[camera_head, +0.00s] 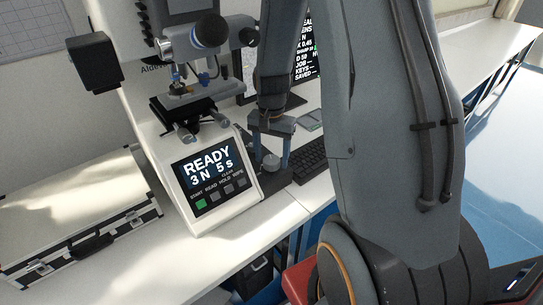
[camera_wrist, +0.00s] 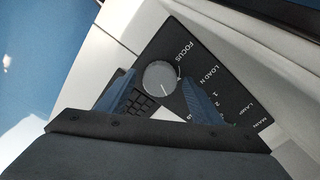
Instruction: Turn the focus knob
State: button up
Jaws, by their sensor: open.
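The focus knob (camera_wrist: 160,77) is a round grey dial with a white line, on a dark side panel (camera_wrist: 206,78) labelled FOCUS in the wrist view. In the head view the knob (camera_head: 271,161) shows low on the right side of the hardness tester (camera_head: 150,125). My gripper (camera_head: 271,166) points down over it. In the wrist view my gripper (camera_wrist: 157,74) is open, its two blue fingers on either side of the knob with gaps showing. I cannot tell how far down the knob the fingertips reach.
A black keyboard (camera_head: 310,160) lies close to the right of the gripper. The tester's screen (camera_head: 208,168) reads READY, 3 N, 5 s. A monitor (camera_head: 306,45) stands behind.

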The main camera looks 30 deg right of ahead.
aim_at(271, 160)
jog(key=shift+r, duration=0.1)
jog(key=shift+r+b, duration=0.9)
jog(key=shift+r, duration=2.95)
